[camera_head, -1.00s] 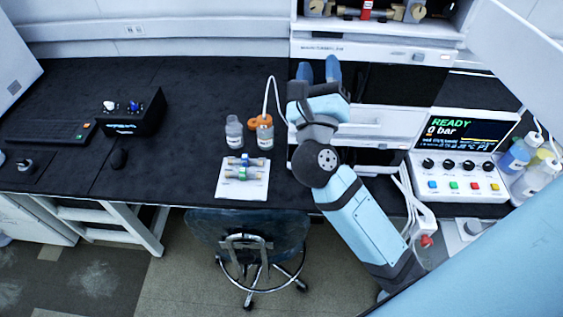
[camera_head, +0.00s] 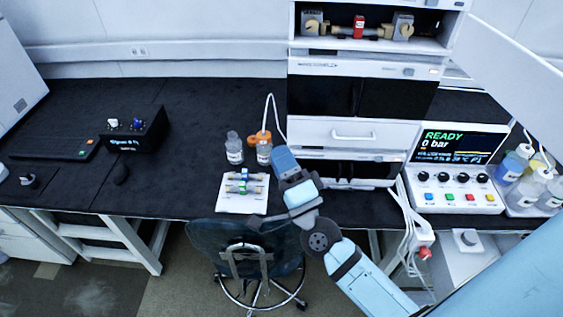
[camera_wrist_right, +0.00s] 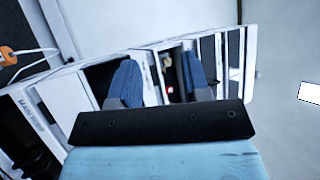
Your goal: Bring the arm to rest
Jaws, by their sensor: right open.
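My right arm (camera_head: 366,283) comes in from the lower right and is bent, with its gripper (camera_head: 284,160) raised in front of the chromatography stack (camera_head: 345,133). The gripper's blue fingers point up and away toward the bench. In the right wrist view the two blue fingers of the gripper (camera_wrist_right: 162,72) stand apart with nothing between them, so it is open and empty. The stack's open compartments show tilted behind the fingers. My left gripper is not in view.
Two bottles, one with an orange cap (camera_head: 261,138), and a white mat (camera_head: 232,203) with small columns lie left of the gripper. A control box reading READY (camera_head: 456,167) stands to the right. A chair (camera_head: 240,247) is below.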

